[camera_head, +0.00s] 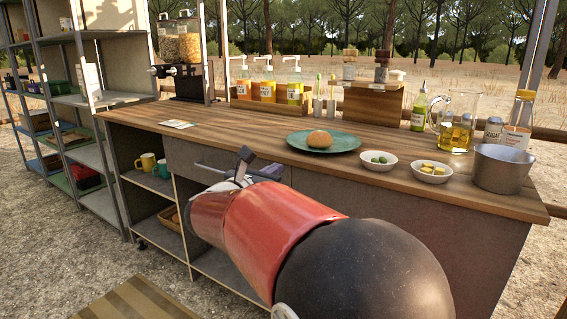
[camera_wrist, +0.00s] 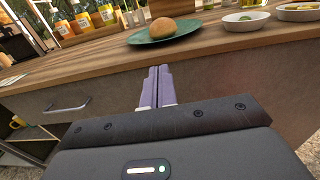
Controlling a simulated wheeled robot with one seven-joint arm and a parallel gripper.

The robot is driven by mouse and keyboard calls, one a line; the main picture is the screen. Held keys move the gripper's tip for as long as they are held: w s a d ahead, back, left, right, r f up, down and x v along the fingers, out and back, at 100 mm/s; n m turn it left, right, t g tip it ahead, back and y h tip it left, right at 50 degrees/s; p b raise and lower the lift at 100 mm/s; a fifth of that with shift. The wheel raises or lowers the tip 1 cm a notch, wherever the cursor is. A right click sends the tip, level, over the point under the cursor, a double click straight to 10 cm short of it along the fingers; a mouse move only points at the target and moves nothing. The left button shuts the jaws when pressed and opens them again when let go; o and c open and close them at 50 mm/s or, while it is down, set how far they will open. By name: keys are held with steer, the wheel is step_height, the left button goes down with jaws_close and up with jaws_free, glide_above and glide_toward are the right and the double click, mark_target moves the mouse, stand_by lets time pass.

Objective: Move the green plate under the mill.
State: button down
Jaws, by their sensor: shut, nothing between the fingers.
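The green plate (camera_head: 323,142) lies flat on the wooden counter, with a round bread roll (camera_head: 320,139) on it. The plate also shows at the top of the wrist view (camera_wrist: 140,37). No thing is plainly marked as the mill. Two small grinder-like jars (camera_head: 382,66) stand on a wooden box at the back, and a twin-hopper dispenser (camera_head: 180,45) stands at the back left. My gripper (camera_wrist: 157,75) is shut and empty, in front of the counter's front face and below the plate. In the head view my red arm mostly hides it.
White bowls (camera_head: 379,160), a metal pot (camera_head: 501,168) and an oil jug (camera_head: 456,120) stand right of the plate. Pump bottles (camera_head: 267,82) line the back. The counter left of the plate is mostly clear, with a card (camera_head: 178,124). A drawer handle (camera_wrist: 67,107) sticks out beside my gripper.

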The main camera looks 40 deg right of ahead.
mark_target(299, 159)
steer(key=p+x, duration=0.1)
steer(key=x, duration=1.2)
steer(key=shift+f, duration=0.1)
steer(key=shift+x, duration=1.85)
